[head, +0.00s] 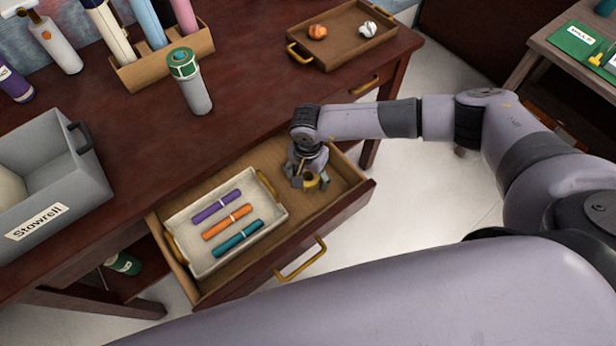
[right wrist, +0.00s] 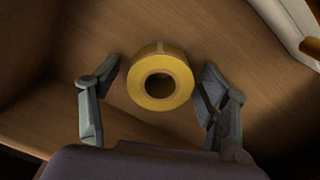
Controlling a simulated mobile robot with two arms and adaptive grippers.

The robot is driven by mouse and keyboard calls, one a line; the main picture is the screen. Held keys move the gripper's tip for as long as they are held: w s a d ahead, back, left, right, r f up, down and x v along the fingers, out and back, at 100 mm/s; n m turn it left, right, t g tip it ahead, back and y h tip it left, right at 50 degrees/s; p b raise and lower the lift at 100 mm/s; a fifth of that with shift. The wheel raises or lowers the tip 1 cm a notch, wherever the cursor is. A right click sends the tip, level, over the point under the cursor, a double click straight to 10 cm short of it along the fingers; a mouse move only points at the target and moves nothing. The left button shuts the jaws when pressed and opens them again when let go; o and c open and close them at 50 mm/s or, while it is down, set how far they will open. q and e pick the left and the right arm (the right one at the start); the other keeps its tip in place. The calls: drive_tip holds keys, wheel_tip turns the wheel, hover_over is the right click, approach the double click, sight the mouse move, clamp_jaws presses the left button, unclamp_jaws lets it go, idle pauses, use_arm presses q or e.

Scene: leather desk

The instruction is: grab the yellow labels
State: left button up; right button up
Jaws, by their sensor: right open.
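The yellow labels are a yellow roll with a dark centre hole, and the roll (right wrist: 162,92) lies on the wooden drawer floor in the right wrist view. In the head view the roll (head: 312,183) shows partly, under my right gripper at the right end of the open drawer. My right gripper (right wrist: 155,105) is open, with one finger on each side of the roll. The right finger is close to the roll; I cannot tell whether it touches. In the head view my right gripper (head: 308,180) points down into the drawer. My left gripper is not in view.
A white tray (head: 210,264) with purple, orange and teal markers fills the left of the open drawer (head: 340,200). The drawer walls stand close around my right gripper. On the desk are a wooden tray (head: 345,50), a grey bin (head: 75,195) and a bottle (head: 192,90).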

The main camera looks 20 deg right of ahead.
drive_tip(key=c, duration=1.2)
drive_tip(key=shift+r, duration=0.2)
